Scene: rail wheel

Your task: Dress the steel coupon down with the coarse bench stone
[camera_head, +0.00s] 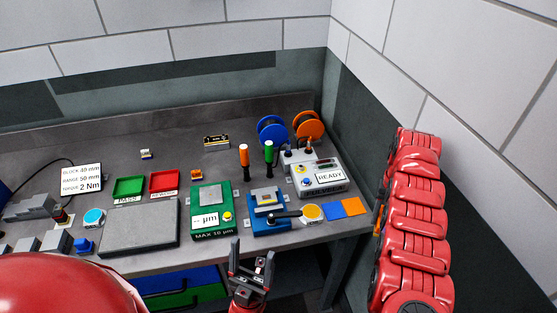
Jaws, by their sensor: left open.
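A small grey metal piece (266,195), which looks like the steel coupon, sits on top of a blue fixture (262,228) with a black lever on the bench. I cannot tell for certain which thing is the coarse bench stone. A flat blue piece (334,210) and a flat orange piece (354,206) lie side by side at the bench's right front. My left gripper (252,252) is open and empty, fingers pointing up, in front of the bench edge below the blue fixture. My right gripper is not in view.
A green gauge (211,222) marked "MAX 10 µm" stands left of the fixture, beside a grey slab (125,239). Green (128,188) and red (164,182) trays lie behind. A white box (319,187) reads "READY". Orange and green handles stand upright. Walls close the back and right.

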